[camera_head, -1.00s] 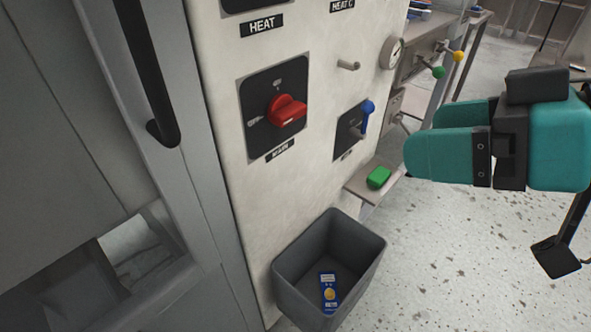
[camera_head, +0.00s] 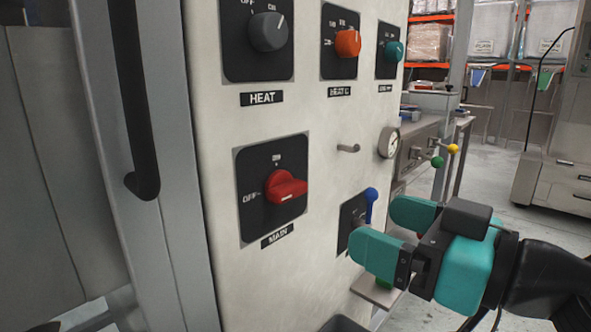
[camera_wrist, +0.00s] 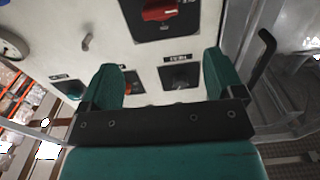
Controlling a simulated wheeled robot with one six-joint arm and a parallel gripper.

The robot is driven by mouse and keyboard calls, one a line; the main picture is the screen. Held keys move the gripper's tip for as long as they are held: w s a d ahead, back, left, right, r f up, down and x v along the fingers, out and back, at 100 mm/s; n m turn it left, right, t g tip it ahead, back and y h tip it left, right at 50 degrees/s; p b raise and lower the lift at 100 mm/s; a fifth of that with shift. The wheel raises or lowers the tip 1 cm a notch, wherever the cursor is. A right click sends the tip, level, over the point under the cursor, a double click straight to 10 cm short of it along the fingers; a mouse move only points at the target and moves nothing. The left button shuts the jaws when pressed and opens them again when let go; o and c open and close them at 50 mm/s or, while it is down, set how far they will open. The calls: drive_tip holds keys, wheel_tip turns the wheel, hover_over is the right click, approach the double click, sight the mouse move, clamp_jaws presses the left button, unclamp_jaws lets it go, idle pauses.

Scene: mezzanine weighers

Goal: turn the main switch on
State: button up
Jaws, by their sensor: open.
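The main switch (camera_head: 285,189) is a red knob on a black square plate over the label MAIN, on a pale panel. OFF is marked at its left, and another mark is above it. Its grip lies roughly level, in line with OFF. In the wrist view, which is upside down, the red knob (camera_wrist: 160,10) is at the top edge. My teal gripper (camera_head: 382,230) is open and empty, to the right of and lower than the main switch in the head view, apart from it. Both fingers also show in the wrist view (camera_wrist: 162,72).
Above are the grey HEAT knob (camera_head: 268,31), an orange knob (camera_head: 348,43) and a teal knob (camera_head: 393,51). A metal peg (camera_head: 348,148) and a gauge (camera_head: 389,142) stick out at right. A blue lever (camera_head: 370,203) is beside my fingers. A black door handle (camera_head: 140,110) is at left.

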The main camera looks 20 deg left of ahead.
sight(295, 194)
drive_tip(key=p+x, duration=0.6)
drive_tip(key=x, duration=0.6)
drive_tip(key=shift+w+a+r, duration=0.15)
drive_tip(key=shift+a, duration=0.2)
drive_tip(key=shift+w+a+p, duration=0.2)
drive_tip(key=shift+a+p, duration=0.2)
drive_tip(key=shift+a, duration=0.05)
drive_tip(key=c, duration=0.9)
